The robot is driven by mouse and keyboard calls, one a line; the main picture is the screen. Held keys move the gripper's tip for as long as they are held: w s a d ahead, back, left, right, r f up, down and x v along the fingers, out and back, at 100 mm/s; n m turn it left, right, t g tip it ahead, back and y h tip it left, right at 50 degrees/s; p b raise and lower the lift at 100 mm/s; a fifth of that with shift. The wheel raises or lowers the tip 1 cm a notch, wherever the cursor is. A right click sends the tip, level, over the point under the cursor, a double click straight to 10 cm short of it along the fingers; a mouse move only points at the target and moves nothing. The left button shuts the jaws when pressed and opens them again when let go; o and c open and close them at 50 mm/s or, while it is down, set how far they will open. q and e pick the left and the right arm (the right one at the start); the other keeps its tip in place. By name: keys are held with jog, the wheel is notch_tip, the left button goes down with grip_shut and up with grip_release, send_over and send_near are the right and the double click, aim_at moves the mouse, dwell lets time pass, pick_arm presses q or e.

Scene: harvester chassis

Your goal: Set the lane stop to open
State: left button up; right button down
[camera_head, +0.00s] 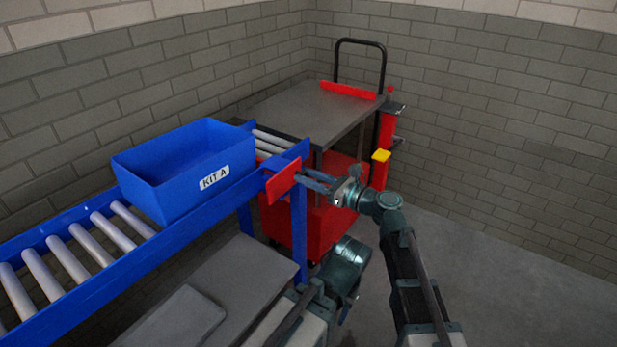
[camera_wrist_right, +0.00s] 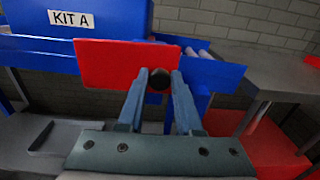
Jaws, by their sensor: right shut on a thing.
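The lane stop is a red plate (camera_head: 284,181) at the right end of the blue roller lane; it also shows in the right wrist view (camera_wrist_right: 108,65). A dark round knob (camera_wrist_right: 158,78) sits at the plate's right part. My right gripper (camera_head: 306,177) reaches in from the right, and its two fingers (camera_wrist_right: 159,82) are shut on the knob, one on each side. In the head view the fingers hide the knob. A blue bin marked KIT A (camera_head: 180,195) stands on the rollers, left of the plate. My left gripper is not clearly visible.
The blue lane rail (camera_head: 75,290) runs to the lower left with grey rollers. A cart with a grey top (camera_head: 310,108) and red lower tray stands beyond the lane's end. A grey shelf (camera_head: 245,272) lies below the lane. Open floor is at the right.

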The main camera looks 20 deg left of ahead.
dwell(0.8)
jog(key=v, duration=1)
jog(key=shift+d, duration=0.3)
jog(key=shift+s, duration=0.1)
jog(key=c, duration=0.7)
grip_release()
jog(key=shift+o, duration=0.2)
jog(key=v, duration=1.3)
jog(key=shift+d, duration=0.4)
jog(key=shift+s+r, duration=0.1)
